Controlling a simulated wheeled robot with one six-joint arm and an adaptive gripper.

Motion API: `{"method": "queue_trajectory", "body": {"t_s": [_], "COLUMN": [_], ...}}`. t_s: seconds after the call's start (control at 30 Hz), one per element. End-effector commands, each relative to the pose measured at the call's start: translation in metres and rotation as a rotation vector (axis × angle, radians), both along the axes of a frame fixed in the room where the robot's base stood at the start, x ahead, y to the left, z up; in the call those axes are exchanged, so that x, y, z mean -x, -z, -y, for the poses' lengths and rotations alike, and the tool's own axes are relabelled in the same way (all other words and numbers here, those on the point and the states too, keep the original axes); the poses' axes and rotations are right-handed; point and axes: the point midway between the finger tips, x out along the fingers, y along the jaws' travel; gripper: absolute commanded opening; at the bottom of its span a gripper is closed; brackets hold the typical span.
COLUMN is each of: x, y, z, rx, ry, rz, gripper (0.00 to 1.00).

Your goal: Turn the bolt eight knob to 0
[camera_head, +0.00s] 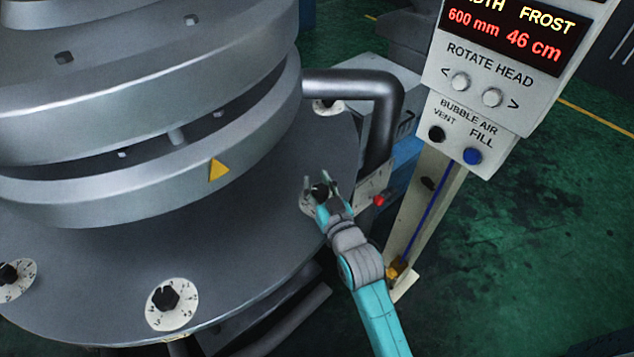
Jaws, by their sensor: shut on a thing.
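A black knob (320,190) sits on a pale round dial plate (305,197) at the right edge of the grey round table. My gripper (320,185) is shut on this knob, with its fingers on either side of it. The gripper and wrist hide most of the dial, so its number and setting cannot be read. Another black knob (166,298) stands on a white numbered dial (178,318) at the front. A further knob (8,273) is at the left edge. Their scale marks are too small to read.
Large stacked grey rings (130,200) with a yellow triangle (218,171) rise left of my gripper. A thick dark bent pipe (385,110) stands behind it. A control panel (480,100) on a post is at right, near a red button (379,200).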

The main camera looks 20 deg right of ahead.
Motion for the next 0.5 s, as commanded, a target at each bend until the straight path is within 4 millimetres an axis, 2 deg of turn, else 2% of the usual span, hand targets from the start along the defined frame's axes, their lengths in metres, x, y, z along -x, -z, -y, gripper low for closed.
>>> {"method": "queue_trajectory", "body": {"t_s": [0.37, 0.4, 0.43, 0.5], "x": [0.001, 0.001, 0.0009, 0.0008], "y": [0.0038, 0.0039, 0.0038, 0.0032], "z": [-0.0006, -0.0006, -0.0006, -0.0006], "rx": [-0.001, -0.001, -0.001, -0.001], "ry": [0.0, 0.0, 0.0, 0.0], "rz": [-0.009, -0.009, -0.008, -0.007], "gripper": [0.06, 0.46, 0.53, 0.56]}}
